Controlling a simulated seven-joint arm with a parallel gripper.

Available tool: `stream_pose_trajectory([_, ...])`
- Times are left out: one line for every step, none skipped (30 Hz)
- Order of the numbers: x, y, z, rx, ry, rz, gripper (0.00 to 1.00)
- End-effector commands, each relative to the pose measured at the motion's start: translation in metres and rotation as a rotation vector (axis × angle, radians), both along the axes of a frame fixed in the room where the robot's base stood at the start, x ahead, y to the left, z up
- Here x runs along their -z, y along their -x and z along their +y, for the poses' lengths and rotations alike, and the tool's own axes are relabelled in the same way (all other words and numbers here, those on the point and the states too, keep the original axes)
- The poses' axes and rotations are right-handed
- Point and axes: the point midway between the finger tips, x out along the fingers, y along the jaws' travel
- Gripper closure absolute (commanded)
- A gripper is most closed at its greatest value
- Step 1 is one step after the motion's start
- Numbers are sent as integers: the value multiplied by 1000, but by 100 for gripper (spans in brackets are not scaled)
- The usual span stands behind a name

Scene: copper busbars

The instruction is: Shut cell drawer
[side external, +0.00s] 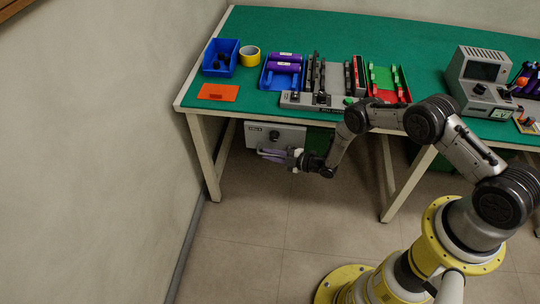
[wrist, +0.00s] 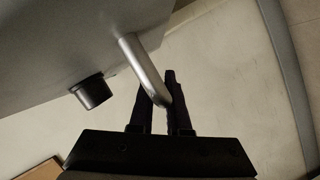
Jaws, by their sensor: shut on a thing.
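The cell drawer has a grey front (side external: 262,133) with a dark round knob and a small label, under the left end of the green-topped bench. In the wrist view the grey front (wrist: 60,50) fills the upper left, with a black knob (wrist: 93,91) and a silver bar handle (wrist: 141,62). My gripper (wrist: 162,98) is shut on the lower end of this handle, with one dark finger on each side of it. In the side view my gripper (side external: 280,155) is at the front's lower edge and hides part of it. I cannot tell how far the drawer stands out.
The bench top (side external: 320,30) holds a blue bin (side external: 221,58), yellow tape (side external: 249,56), an orange card (side external: 217,92), a blue tray with purple cells (side external: 284,65), a red-green tray (side external: 386,82) and a grey meter (side external: 475,80). Bench legs (side external: 203,155) flank the drawer. The floor in front is clear.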

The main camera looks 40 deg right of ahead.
Motion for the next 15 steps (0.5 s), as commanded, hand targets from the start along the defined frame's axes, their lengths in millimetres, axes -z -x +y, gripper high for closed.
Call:
stream_pose_trajectory([-2,-5,-5,12,4,-5,100])
stream_pose_trajectory([-2,-5,-5,13,5,-4,100])
stream_pose_trajectory([-2,-5,-5,14,4,-5,100])
stream_pose_trajectory([-3,-5,-5,14,4,-5,80])
stream_pose_trajectory([-3,-5,-5,14,4,-6,74])
stream_pose_trajectory([-3,-5,-5,14,4,-5,67])
stream_pose_trajectory([-2,-5,-5,13,4,-5,62])
stream_pose_trajectory([-2,-4,-4,12,4,-5,56])
stream_pose_trajectory([-2,-4,-4,11,4,-5,55])
stream_pose_trajectory([-2,-4,-4,11,3,-4,55])
stream_pose_trajectory([-2,-4,-4,10,3,-4,55])
stream_pose_trajectory([-2,-3,-3,10,3,-3,55])
stream_pose_trajectory([-2,-3,-3,9,3,-4,55])
stream_pose_trajectory([-1,-3,-3,8,3,-3,55])
stream_pose_trajectory([-1,-3,-3,8,3,-3,55])
